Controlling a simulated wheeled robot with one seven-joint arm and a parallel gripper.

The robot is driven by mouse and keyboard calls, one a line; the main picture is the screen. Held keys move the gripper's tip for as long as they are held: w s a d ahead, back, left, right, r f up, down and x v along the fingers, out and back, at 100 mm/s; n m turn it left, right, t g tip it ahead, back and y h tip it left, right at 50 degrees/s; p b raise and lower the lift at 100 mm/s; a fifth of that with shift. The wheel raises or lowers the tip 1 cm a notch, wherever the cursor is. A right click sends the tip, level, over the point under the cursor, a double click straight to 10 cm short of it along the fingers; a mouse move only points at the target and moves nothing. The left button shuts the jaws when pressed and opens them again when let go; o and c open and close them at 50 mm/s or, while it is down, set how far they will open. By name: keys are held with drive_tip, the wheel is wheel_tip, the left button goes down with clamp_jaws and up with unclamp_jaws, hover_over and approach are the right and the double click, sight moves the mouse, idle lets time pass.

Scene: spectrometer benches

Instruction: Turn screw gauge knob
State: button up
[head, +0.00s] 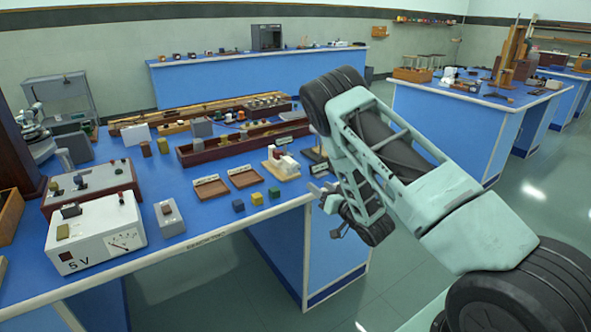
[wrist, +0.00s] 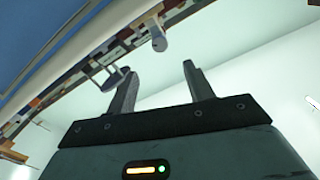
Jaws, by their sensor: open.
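A grey metal piece with a curved, loop-like frame (wrist: 110,76) and a separate-looking cylindrical end (wrist: 158,37) shows in the wrist view; it looks like the screw gauge and its knob, but I cannot be sure. My gripper (wrist: 160,70) is open and empty, with its two dark fingers apart. In the picture the cylindrical end sits beyond the gap between the fingertips, and the loop is beside the left finger. I see no contact with the cylinder. In the head view a small grey metal shape (head: 322,189) sits by the blue bench's (head: 215,258) right corner, beside my folded arm.
The bench carries a white 5 V meter box (head: 97,233), small coloured cubes (head: 256,198), wooden trays (head: 243,177) and a long wooden box (head: 243,143). Another blue bench (head: 458,118) stands behind my arm. Clear floor (head: 505,215) lies to the right.

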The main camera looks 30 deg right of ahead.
sight(297, 169)
drive_tip(key=w+p, duration=0.1)
drive_tip(key=w, duration=1.1)
drive_tip(key=shift+w+a, duration=0.2)
drive_tip(key=c, duration=1)
